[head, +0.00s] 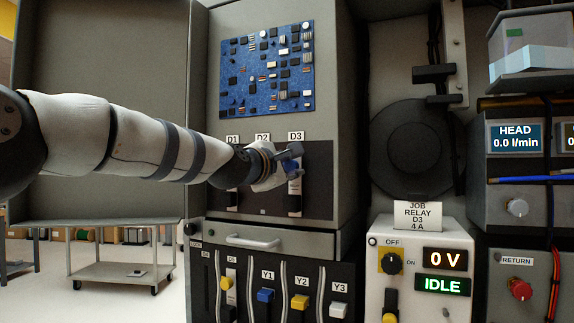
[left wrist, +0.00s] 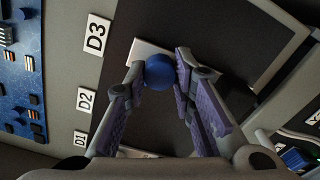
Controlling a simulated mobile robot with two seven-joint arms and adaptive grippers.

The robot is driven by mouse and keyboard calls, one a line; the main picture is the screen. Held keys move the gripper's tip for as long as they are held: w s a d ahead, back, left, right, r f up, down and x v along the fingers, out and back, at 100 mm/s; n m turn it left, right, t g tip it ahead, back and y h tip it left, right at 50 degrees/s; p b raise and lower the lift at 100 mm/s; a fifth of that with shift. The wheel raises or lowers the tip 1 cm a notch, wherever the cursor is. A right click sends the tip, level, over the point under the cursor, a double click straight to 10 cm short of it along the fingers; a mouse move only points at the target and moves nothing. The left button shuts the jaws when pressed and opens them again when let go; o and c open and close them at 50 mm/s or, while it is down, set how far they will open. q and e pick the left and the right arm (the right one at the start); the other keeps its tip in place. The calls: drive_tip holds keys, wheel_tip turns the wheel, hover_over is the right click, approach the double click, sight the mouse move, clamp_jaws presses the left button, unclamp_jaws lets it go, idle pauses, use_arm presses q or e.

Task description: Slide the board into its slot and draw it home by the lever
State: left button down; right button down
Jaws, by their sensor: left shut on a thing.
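A dark panel (head: 320,180) has positions labelled D1, D2 and D3. My left gripper (head: 290,158) is at the D3 position, just under the D3 label (head: 296,135). In the left wrist view my left gripper (left wrist: 160,78) is closed on a round blue knob (left wrist: 160,72), with one finger on each side. A white plate (left wrist: 148,50) shows behind the knob. In the head view a pale upright piece (head: 295,200) shows below the gripper at D3; the gripper hides its upper part. A blue circuit board (head: 266,72) is on the cabinet face above. My right gripper is not in view.
Below are a drawer handle (head: 253,241) and a row of levers, including blue Y1 (head: 265,295), yellow Y2 (head: 299,302) and white Y3 (head: 338,308). A white control box (head: 420,260) reads 0 V and IDLE; its card says JOB RELAY D3 4 A.

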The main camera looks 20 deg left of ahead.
use_arm(q)
drive_tip(key=m, duration=0.3)
drive_tip(key=shift+r, duration=0.1)
drive_tip(key=m, duration=0.2)
drive_tip(key=shift+w+m, duration=0.1)
drive_tip(key=shift+m, duration=0.2)
drive_tip(key=m, duration=0.4)
drive_tip(key=shift+f, duration=0.2)
drive_tip(key=shift+m, duration=2)
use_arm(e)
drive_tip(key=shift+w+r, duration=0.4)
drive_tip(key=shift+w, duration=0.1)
use_arm(q)
drive_tip(key=shift+f, duration=0.1)
drive_tip(key=c, duration=1.4)
unclamp_jaws()
drive_tip(key=shift+o, duration=0.3)
drive_tip(key=shift+r, duration=0.2)
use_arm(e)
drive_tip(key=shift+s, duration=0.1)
use_arm(q)
drive_tip(key=shift+s, duration=0.25)
